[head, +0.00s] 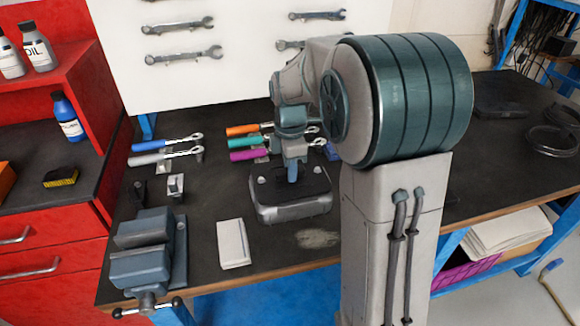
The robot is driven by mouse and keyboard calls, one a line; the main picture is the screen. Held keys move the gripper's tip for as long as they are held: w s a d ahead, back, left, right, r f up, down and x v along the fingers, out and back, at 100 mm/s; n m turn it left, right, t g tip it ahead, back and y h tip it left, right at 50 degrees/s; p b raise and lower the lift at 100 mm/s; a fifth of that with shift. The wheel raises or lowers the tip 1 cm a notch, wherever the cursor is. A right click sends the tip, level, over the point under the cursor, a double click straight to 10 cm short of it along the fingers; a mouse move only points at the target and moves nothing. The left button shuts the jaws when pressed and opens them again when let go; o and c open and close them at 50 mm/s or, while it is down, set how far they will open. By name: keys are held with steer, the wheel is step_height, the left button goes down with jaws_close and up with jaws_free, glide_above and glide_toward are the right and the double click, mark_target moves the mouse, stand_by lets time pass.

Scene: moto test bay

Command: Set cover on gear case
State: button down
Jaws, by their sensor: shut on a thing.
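The gear case (294,211) is a grey, rounded box on the dark bench, left of my arm's big teal joint. A dark, flat piece, apparently the cover (268,192), is at its top, with small light knobs near its left and right sides. My gripper (292,178) points down at the middle of this piece and is shut on it. The fingertips and the grip point are small and partly hidden by the wrist. I cannot tell whether the cover touches the case or is slightly above it.
A blue-grey vise (143,252) stands at the bench's front left, with a pale block (233,243) between it and the case. Several coloured-handled tools (166,145) lie behind. A red cabinet (68,225) is at left. Dark rings (553,140) lie at right.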

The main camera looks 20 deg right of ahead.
steer(key=shift+f+b, duration=0.4)
steer(key=shift+f, duration=0.2)
stand_by(0.6)
steer(key=c, duration=1.2)
jaws_free()
steer(key=shift+o, duration=0.2)
step_height(320, 180, up, 14)
steer(key=shift+f, duration=0.1)
steer(key=s+f+m+t, duration=0.1)
steer(key=s+f+m, duration=0.4)
steer(key=s+m, duration=0.4)
steer(key=s+f+m+t, duration=0.2)
steer(key=s+f+m, duration=0.3)
steer(key=s+m, duration=0.4)
steer(key=s, duration=0.3)
steer(key=shift+f, duration=0.25)
